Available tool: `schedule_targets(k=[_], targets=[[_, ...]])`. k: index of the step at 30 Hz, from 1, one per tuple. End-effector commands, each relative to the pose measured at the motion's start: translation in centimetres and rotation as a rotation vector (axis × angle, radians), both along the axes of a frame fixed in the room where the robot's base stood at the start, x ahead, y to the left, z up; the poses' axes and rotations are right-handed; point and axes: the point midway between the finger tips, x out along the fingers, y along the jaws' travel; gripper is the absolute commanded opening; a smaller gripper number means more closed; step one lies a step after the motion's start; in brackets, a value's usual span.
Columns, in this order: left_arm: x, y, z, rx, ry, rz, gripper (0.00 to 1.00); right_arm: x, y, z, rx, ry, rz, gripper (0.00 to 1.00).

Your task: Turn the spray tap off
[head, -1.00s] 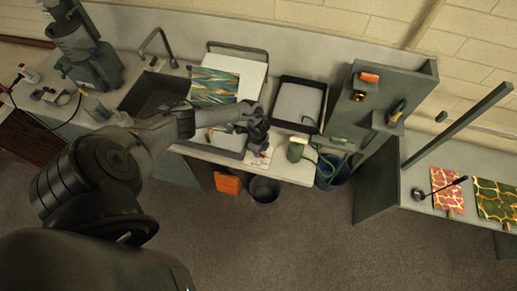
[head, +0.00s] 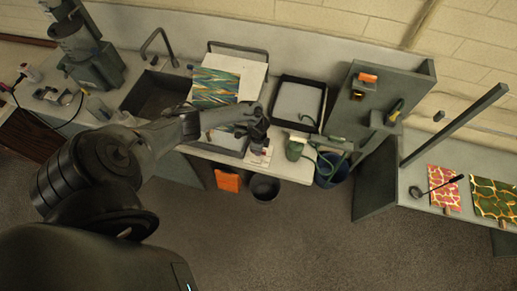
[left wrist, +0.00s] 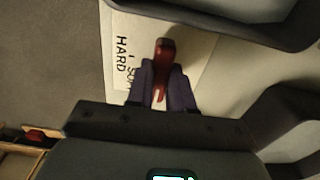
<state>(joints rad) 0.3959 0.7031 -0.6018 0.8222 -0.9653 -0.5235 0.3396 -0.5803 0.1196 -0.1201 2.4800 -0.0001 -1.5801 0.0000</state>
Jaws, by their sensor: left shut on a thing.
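My left gripper (head: 259,141) reaches over the front edge of the counter, beside the tray with the patterned sheet. In the left wrist view my left gripper (left wrist: 163,95) has its fingers shut on a red lever (left wrist: 165,55), which I take to be the spray tap's handle. The lever stands over a white card (left wrist: 128,25) printed with "HARD" and another word partly covered by the lever. The card (head: 261,156) also shows in the head view, just below the gripper. The tap's body is hidden by my gripper. My right gripper is not in view.
A grey sink (head: 157,94) with a curved faucet is left of the patterned sheet (head: 215,87). A black-rimmed tray (head: 297,103) and a green container (head: 295,149) with a hose are to the right. A dark bucket (head: 264,188) stands on the floor below.

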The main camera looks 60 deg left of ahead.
Motion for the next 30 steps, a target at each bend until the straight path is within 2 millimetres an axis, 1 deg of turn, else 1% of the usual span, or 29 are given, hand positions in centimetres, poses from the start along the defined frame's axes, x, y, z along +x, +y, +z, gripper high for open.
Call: schedule_targets(k=[1, 2, 3, 7, 8, 16, 20, 23, 26, 30], targets=[[-0.2, 0.2, -0.5, 0.006, 0.001, 0.009, 0.0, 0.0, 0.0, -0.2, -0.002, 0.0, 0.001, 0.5], [-0.2, 0.2, -0.5, 0.007, 0.002, 0.009, 0.0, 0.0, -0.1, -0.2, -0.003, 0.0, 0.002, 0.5], [-0.3, 0.2, -0.5, 0.007, 0.002, 0.009, 0.24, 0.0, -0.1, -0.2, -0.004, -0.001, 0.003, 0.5], [-0.3, 0.2, -0.5, 0.006, 0.002, 0.007, 0.44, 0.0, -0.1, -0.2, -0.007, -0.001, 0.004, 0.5], [-0.3, 0.2, -0.5, 0.006, 0.003, 0.007, 0.47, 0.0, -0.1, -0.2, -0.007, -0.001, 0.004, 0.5], [-0.1, 0.1, -0.2, 0.004, 0.001, 0.004, 0.47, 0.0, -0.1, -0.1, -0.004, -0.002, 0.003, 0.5], [-0.1, 0.1, 0.4, 0.003, 0.0, 0.004, 0.47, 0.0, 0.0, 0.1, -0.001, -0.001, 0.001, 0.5], [-0.1, 0.2, 1.6, 0.004, -0.001, 0.002, 0.47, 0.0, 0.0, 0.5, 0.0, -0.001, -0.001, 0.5], [-0.1, 0.2, 3.1, 0.004, -0.001, 0.002, 0.47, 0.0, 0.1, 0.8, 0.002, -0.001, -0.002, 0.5], [-0.1, 0.2, 5.6, 0.006, 0.0, 0.002, 0.47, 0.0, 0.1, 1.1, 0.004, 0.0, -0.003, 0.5]])
